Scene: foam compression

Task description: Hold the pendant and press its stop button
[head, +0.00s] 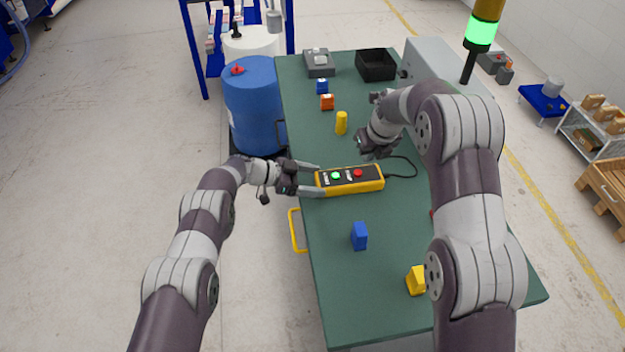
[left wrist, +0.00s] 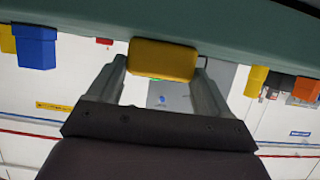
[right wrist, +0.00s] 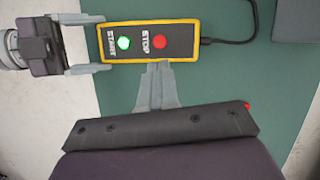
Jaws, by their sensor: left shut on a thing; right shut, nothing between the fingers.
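The yellow pendant (head: 376,187) lies over the green table, with a green START button (head: 336,175) and a red STOP button (head: 358,173) on its black face. A cable leaves its right end. My left gripper (head: 313,180) is shut on the pendant's left end; the left wrist view shows the yellow end (left wrist: 163,60) between the fingers.
On the green table (head: 335,285) stand a yellow cylinder (head: 341,123), an orange block (head: 327,102), blue blocks (head: 360,236) and a yellow block (head: 416,281). A black bin (head: 376,64) is at the back. A blue barrel (head: 252,105) stands left of the table.

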